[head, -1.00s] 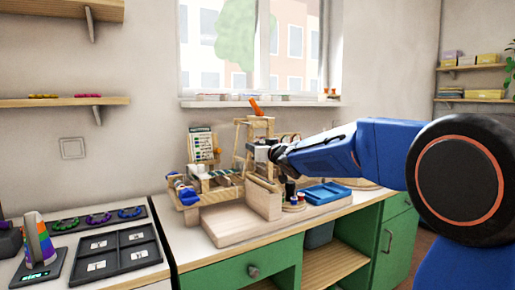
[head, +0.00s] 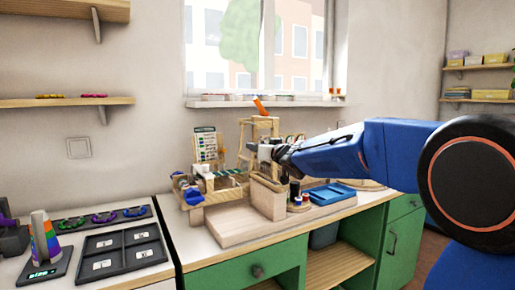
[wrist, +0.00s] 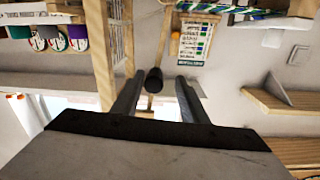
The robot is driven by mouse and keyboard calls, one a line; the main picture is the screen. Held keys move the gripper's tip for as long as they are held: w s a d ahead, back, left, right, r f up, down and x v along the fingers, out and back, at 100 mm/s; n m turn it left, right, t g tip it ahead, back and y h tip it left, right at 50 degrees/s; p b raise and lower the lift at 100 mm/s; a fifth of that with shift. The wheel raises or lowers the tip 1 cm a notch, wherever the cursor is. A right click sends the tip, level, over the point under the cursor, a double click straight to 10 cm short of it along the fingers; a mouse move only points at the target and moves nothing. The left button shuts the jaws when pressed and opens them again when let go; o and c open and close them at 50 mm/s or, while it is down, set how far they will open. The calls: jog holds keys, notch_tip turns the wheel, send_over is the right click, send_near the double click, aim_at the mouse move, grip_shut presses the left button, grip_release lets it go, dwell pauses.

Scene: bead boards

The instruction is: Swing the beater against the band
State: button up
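A small wooden loom (head: 222,192) stands on a pale wooden base, and a green-and-white striped band (head: 232,175) runs across it. The band also shows at the top of the wrist view (wrist: 225,9). My gripper (head: 270,152) is at the loom's right side, beside the upright wooden frame. In the wrist view, my two dark fingers (wrist: 158,76) are apart, with a black cylindrical handle end (wrist: 153,79) between them. It seems to be the beater's handle, with gaps showing on both sides. The rest of the beater is hard to make out.
A pattern card (head: 205,145) stands behind the loom. Dark spools (head: 295,190) and a blue tray (head: 331,194) are to the right. The base's front is clear.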

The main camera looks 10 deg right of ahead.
jog(key=v, duration=1.7)
jog(key=s+d+f+m+g+h, duration=0.2)
jog(key=s+d+f+h, duration=0.2)
jog(key=s+f, duration=0.3)
jog(key=s+d+f+m+g+h, duration=0.25)
jog(key=s+d+f, duration=0.25)
jog(key=s+f, duration=0.25)
jog(key=s+a+f+n+g, duration=0.1)
jog(key=s+f+g, duration=0.3)
jog(key=s+f, duration=0.4)
jog(key=s+a+f+n+g+y, duration=0.1)
jog(key=s+a+f+g, duration=0.3)
jog(key=s+f, duration=0.4)
jog(key=s, duration=0.7)
jog(key=shift+f, duration=0.35)
jog(key=shift+n+y, duration=0.25)
